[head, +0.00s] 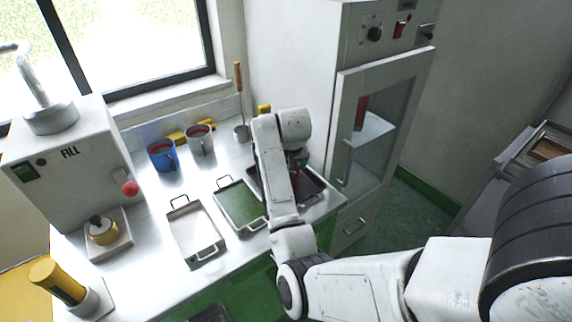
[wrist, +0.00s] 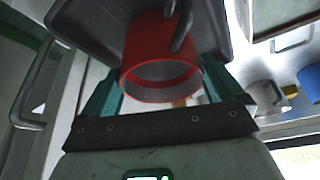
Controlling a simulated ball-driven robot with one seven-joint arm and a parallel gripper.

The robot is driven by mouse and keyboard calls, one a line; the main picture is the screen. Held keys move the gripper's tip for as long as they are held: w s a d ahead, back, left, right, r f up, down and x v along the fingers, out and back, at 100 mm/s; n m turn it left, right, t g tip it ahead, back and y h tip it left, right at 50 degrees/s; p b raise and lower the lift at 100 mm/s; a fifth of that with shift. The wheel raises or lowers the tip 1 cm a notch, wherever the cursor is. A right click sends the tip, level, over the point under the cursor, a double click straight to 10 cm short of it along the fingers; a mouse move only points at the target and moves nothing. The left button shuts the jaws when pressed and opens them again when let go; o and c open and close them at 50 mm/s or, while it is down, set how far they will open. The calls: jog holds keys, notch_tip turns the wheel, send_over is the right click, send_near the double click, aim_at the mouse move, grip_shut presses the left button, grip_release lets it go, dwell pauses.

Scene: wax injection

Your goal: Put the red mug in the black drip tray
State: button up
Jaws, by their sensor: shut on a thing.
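My gripper (wrist: 160,88) is shut on the red mug (wrist: 158,48), with one teal finger on each side of it. In the wrist view the mug's round end faces the camera. The black drip tray (wrist: 85,22) lies behind the mug there. In the head view the tray (head: 315,187) sits at the right end of the counter, partly covered by my arm. Only a sliver of the mug shows beside my arm, over the tray area. I cannot tell whether the mug touches the tray floor.
A green tray (head: 238,206) and a white tray (head: 192,236) lie left of the black one. A blue mug (head: 161,157) and a grey mug (head: 200,141) stand at the back. A tall glass-doored cabinet (head: 377,125) stands close on the right.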

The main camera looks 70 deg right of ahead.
jog(key=shift+f, duration=0.15)
jog(key=o, duration=1.6)
jog(key=shift+c, duration=0.2)
